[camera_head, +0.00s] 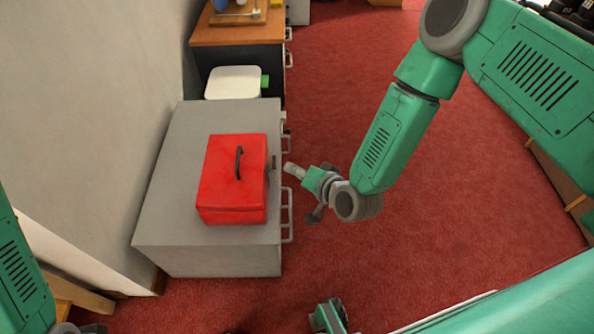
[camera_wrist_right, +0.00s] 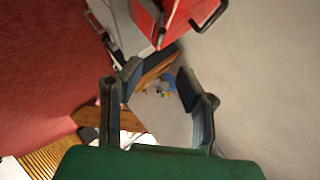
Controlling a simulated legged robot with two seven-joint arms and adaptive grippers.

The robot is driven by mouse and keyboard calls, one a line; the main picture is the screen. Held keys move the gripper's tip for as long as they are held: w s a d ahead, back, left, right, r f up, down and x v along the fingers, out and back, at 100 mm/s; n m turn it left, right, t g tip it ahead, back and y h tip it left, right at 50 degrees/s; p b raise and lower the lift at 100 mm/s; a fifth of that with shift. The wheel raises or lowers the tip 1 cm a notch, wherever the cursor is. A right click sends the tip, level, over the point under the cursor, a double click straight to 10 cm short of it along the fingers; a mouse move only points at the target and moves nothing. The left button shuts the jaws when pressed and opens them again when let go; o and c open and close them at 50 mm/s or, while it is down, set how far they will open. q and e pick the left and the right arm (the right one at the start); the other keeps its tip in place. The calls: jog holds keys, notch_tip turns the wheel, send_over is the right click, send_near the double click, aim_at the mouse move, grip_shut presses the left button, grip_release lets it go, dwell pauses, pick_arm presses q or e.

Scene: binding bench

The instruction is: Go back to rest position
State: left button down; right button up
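My right arm reaches in from the upper right in the camera_head view. Its gripper (camera_head: 301,192) hangs over the floor, just right of the grey cabinet, apart from the red box. In the right wrist view the two dark fingers (camera_wrist_right: 160,78) stand apart with nothing between them, so it is open and empty. My left arm shows only as a green link and grey joint at the lower left edge; no left gripper fingers can be made out.
A red box (camera_head: 222,180) with a dark top handle sits on the grey cabinet (camera_head: 165,215), whose handles stick out close to my right gripper. Red carpet (camera_head: 335,75) is clear to the right.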

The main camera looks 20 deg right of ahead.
dwell(0.3)
jog(key=s+d+r+n+g+h+p, duration=0.1)
jog(key=s+d+r+n+g+p, duration=0.1)
jog(key=s, duration=0.7)
jog(key=s+d+r+n+g+h+p, duration=0.2)
jog(key=s+d+n+g+p, duration=0.1)
jog(key=s, duration=0.7)
jog(key=s+d+r+n+g+h+p, duration=0.1)
jog(key=s+d+g+p, duration=0.3)
jog(key=s+d, duration=0.4)
jog(key=shift+s+r+n+g, duration=0.85)
jog(key=shift+s+n+g, duration=0.05)
